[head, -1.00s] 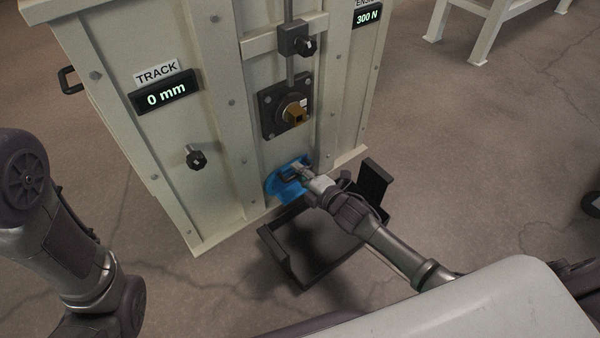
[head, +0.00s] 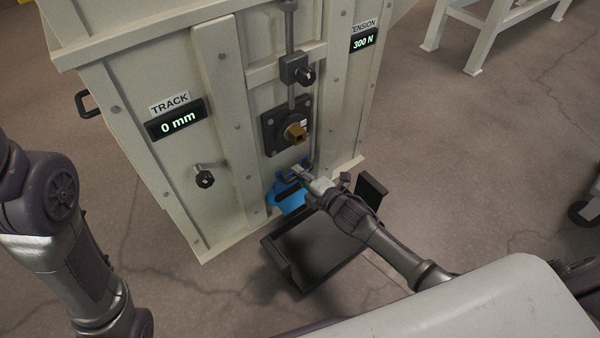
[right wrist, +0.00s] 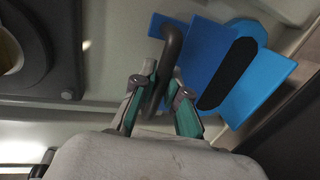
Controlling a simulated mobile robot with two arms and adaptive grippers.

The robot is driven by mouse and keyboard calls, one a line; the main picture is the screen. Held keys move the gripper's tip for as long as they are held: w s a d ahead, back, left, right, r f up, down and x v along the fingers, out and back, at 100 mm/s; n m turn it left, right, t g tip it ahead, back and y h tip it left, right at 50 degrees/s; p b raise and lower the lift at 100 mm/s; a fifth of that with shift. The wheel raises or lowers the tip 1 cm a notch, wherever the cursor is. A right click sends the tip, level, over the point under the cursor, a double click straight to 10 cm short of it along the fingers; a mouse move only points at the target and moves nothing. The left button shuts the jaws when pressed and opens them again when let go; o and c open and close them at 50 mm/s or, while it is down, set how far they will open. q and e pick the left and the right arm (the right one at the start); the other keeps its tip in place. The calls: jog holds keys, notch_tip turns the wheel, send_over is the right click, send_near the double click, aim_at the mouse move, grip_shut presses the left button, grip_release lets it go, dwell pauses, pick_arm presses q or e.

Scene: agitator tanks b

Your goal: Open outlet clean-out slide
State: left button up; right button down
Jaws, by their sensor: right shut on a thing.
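The outlet clean-out slide is a blue piece (head: 291,204) low on the front of the pale cabinet, with a dark opening showing in it. In the right wrist view its blue surface (right wrist: 266,88) lies right of a dark curved handle (right wrist: 172,50), and a black slot (right wrist: 230,73) shows in the blue. My right gripper (head: 298,171) reaches in from the lower right. Its fingers (right wrist: 160,95) are shut around the handle, which passes between them. My left arm shows at the left edge; its gripper is out of the picture.
A black tray (head: 320,245) stands on the floor below the slide. Above are a square flange with a brass stub (head: 295,132) and a black knob (head: 305,74). Another knob (head: 204,179) sits left, under the TRACK display (head: 178,122) reading 0 mm.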

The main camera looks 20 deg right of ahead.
jog(key=shift+r, duration=0.15)
jog(key=c, duration=1.2)
grip_release()
jog(key=v, duration=1.2)
